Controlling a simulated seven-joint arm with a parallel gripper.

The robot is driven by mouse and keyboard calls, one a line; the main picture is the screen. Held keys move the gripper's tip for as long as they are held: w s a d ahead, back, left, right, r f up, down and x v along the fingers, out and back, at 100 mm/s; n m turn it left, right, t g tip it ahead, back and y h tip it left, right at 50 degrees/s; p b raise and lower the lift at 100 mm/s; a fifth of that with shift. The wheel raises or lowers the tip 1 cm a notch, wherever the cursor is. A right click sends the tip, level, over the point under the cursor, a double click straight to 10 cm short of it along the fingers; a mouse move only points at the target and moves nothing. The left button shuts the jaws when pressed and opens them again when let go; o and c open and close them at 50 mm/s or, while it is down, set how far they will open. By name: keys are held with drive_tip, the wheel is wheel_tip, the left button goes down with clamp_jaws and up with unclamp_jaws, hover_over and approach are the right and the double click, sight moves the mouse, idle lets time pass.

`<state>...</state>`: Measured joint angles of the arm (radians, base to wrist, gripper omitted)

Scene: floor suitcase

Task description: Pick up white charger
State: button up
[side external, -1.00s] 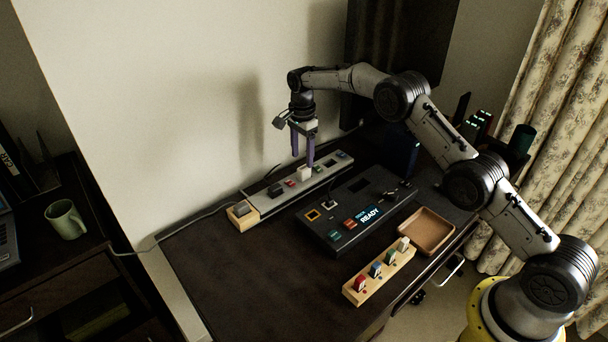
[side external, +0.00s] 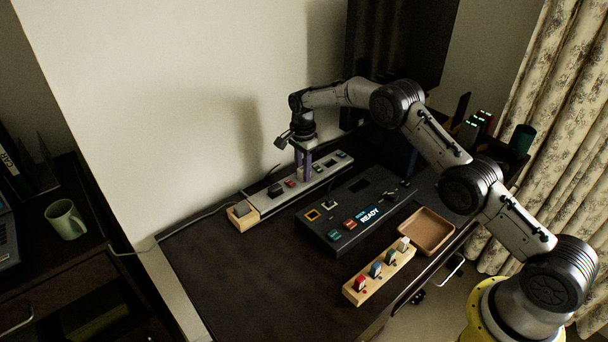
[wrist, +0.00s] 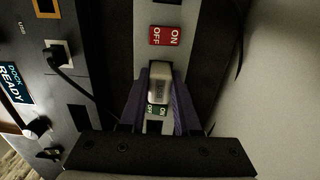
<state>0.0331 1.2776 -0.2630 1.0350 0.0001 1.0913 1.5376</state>
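The white charger (wrist: 160,84) sits on the grey power strip (wrist: 182,13), just past a green switch, in the wrist view. My gripper (wrist: 160,80) has one purple finger along each side of it, and both appear to touch it. In the side view my gripper (side external: 304,174) points straight down at the power strip (side external: 327,172) with its fingers close together. The charger is hidden behind the fingers there. It appears to be still at the strip.
A black dock (side external: 335,235) with a lit READY panel lies beside the strip. A wooden block (side external: 378,274) with coloured plugs and an empty brown tray (side external: 427,231) are nearer the front. A red switch (wrist: 165,36) is on the strip. The wall is close behind. The front left desk is clear.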

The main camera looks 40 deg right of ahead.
clamp_jaws()
drive_tip(key=shift+r, duration=0.15)
